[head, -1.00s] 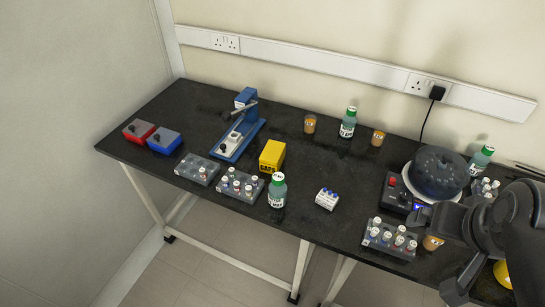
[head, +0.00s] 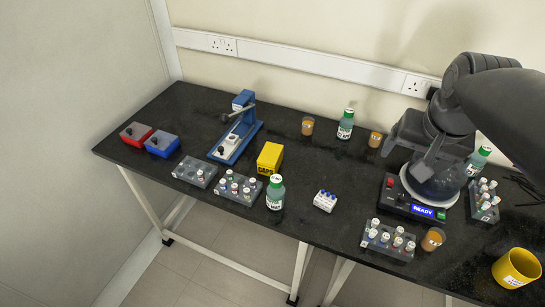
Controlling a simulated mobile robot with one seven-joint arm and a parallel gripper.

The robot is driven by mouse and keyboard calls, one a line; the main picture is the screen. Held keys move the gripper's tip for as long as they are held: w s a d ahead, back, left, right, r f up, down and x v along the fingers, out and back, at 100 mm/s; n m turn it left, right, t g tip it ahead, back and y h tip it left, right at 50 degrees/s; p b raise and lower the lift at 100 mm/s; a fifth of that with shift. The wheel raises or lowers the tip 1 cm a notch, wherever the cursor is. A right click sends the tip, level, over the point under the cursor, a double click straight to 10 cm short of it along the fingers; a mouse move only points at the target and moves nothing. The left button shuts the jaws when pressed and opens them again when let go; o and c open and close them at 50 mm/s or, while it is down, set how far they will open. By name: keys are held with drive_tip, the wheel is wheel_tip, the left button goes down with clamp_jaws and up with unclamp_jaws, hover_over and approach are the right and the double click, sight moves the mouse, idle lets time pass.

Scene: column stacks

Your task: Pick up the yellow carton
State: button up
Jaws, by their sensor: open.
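The yellow carton (head: 270,158) stands on the black bench left of the middle, with dark lettering on its front. My gripper (head: 422,165) is in the air at the right, in front of the centrifuge-like round device, well apart from the carton. It is open; its fingertips are partly hard to make out against the dark device.
A blue press (head: 236,138) is left of the carton. Tube racks (head: 240,187) stand in front. A yellow mug (head: 516,268) sits at the far right.

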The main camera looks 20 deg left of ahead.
drive_tip(key=w+a+f+g, duration=0.2)
drive_tip(key=w+a, duration=0.7)
drive_tip(key=a, duration=0.1)
drive_tip(key=g, duration=0.2)
hover_over(270, 153)
drive_tip(key=shift+n+h, duration=0.3)
drive_tip(key=shift+h, duration=0.1)
drive_tip(key=f, duration=1.8)
drive_tip(key=shift+s+f, duration=0.2)
drive_tip(key=shift+f, duration=0.1)
wheel_tip(270, 153, down, 5)
drive_tip(key=shift+a+r, duration=0.1)
drive_tip(key=shift+r, duration=0.1)
drive_tip(key=shift+w+d+f, duration=0.1)
drive_tip(key=shift+f, duration=1.5)
drive_tip(key=shift+w+d+f, duration=0.1)
drive_tip(key=shift+f, duration=1.45)
drive_tip(key=c, duration=1.1)
drive_tip(key=shift+c, duration=0.2)
drive_tip(key=shift+r, duration=0.2)
